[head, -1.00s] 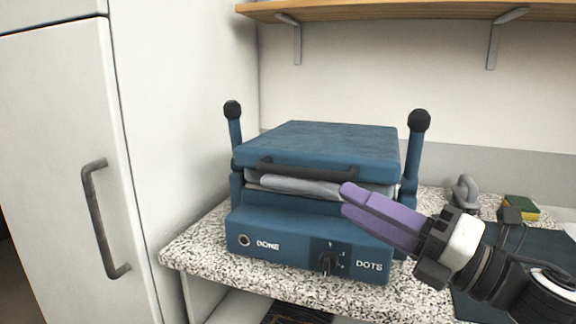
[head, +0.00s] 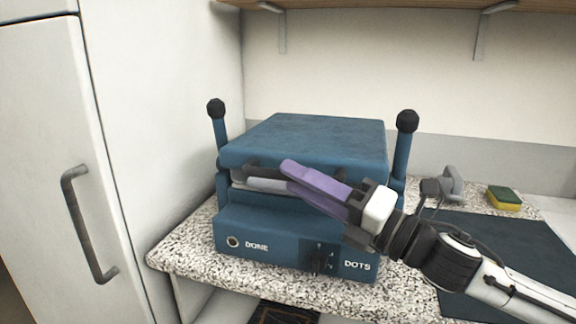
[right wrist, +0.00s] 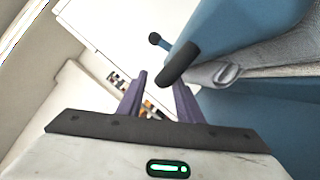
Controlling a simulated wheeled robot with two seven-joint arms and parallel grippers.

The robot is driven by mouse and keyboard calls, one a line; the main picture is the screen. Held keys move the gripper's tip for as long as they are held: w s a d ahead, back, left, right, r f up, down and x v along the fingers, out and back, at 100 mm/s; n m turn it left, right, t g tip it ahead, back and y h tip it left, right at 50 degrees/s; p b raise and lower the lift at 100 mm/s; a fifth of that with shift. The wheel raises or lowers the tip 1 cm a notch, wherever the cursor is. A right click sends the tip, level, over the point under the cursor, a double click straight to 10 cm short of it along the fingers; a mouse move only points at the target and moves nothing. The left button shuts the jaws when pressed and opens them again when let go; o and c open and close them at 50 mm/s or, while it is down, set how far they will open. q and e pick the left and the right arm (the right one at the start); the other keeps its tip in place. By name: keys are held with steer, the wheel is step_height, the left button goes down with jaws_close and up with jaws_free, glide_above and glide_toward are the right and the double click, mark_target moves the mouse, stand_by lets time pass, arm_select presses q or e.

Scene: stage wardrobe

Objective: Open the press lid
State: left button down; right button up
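The blue press (head: 290,225) stands on a speckled counter. Its lid (head: 320,138) lies down flat, with grey cloth (head: 265,185) showing in the gap beneath. A dark bar handle (head: 256,169) runs along the lid's front edge; my fingers hide much of it. My right gripper (head: 288,177), with purple fingers, is in front of the handle. In the right wrist view the fingers (right wrist: 160,88) are apart with nothing held between them, and the handle's rounded end (right wrist: 180,64) is just beyond the right-hand finger. I cannot tell whether they touch. My left gripper is not in view.
Two upright posts with black knobs (head: 407,121) flank the lid. A grey kettlebell-like object (head: 450,183), a yellow-green sponge (head: 504,198) and a dark mat (head: 520,245) lie to the right. A white cabinet (head: 50,200) stands left. A wooden shelf (head: 400,5) hangs above.

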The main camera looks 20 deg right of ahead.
steer(key=shift+x, duration=1.4)
steer(key=shift+p, duration=0.3)
jaws_close()
